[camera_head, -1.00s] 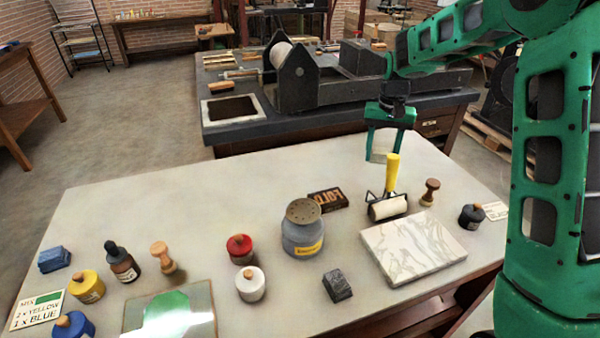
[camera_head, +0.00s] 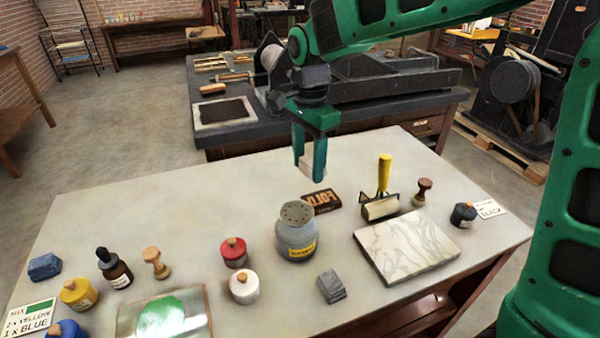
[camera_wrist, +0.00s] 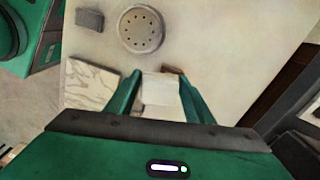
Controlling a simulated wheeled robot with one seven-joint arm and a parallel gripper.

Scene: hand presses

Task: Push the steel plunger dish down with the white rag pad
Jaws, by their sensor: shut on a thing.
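The steel plunger dish (camera_head: 297,213) is a round, perforated disc on top of a grey can (camera_head: 297,240) with a yellow label. In the wrist view the dish (camera_wrist: 141,29) shows from above, beyond the fingertips. My gripper (camera_head: 309,172) is above the table, behind and a little to the right of the can, higher than the dish and apart from it. It is shut on the white rag pad (camera_wrist: 160,91), which sits between the two green fingers. In the head view the pad (camera_head: 306,164) is mostly hidden by the fingers.
A roller with a yellow handle (camera_head: 382,200) and a marble slab (camera_head: 408,246) are further right. A grey block (camera_head: 331,286), red jar (camera_head: 233,253) and white jar (camera_head: 244,287) stand near the can.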

